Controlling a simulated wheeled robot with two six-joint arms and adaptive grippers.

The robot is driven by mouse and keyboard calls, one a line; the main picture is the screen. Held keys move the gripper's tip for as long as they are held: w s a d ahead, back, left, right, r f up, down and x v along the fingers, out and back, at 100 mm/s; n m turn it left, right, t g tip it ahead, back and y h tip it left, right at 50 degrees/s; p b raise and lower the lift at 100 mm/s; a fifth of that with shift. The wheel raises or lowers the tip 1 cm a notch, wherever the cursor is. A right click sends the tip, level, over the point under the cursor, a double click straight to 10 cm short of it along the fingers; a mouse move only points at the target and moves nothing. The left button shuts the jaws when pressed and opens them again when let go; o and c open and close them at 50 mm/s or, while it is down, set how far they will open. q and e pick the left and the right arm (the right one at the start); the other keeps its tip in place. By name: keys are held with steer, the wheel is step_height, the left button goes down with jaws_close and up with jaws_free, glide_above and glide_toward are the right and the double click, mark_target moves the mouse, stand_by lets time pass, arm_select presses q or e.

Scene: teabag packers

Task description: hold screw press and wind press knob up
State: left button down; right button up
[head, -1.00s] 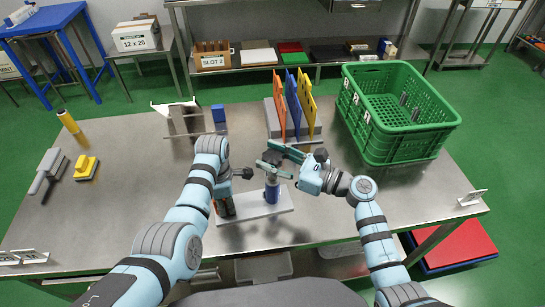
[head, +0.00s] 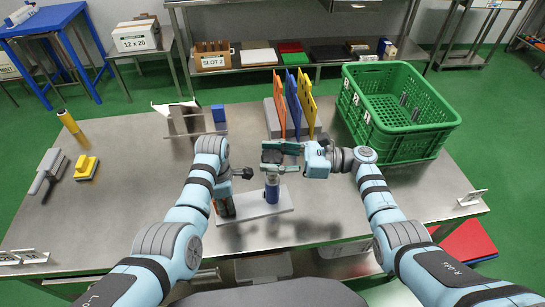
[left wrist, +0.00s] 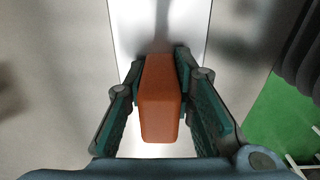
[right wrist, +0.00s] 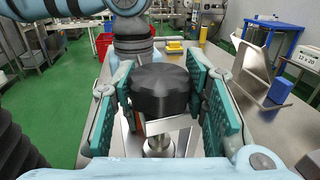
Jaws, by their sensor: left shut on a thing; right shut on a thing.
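The screw press has a pale base plate (head: 258,214) on the steel table, with a blue cylinder (head: 272,192) standing on it. My left gripper (head: 225,206) is low at the plate's left end. In the left wrist view it is shut on the press's upright orange-red block (left wrist: 161,100), a finger on each side. My right gripper (head: 280,153) reaches in from the right, above the cylinder. In the right wrist view it is shut on the round black press knob (right wrist: 160,91). The fingers partly hide the press top in the head view.
A rack with orange, blue and yellow boards (head: 292,105) stands behind the press. A green crate (head: 403,145) is at the back right. A metal stand (head: 184,121) is at the back left.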

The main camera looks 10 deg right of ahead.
mark_target(273, 156)
steer(key=shift+f+n+g, duration=0.2)
steer(key=shift+n+g, duration=0.2)
steer(key=shift+g, duration=0.4)
steer(key=shift+r+n+g, duration=0.1)
steer(key=shift+n+g, duration=0.2)
steer(key=shift+g, duration=0.2)
steer(key=shift+s+r, duration=0.1)
steer(key=o, duration=1.2)
steer(key=shift+c, duration=0.2)
step_height(273, 156, up, 10)
steer(key=shift+r, duration=0.1)
steer(key=shift+d, duration=0.1)
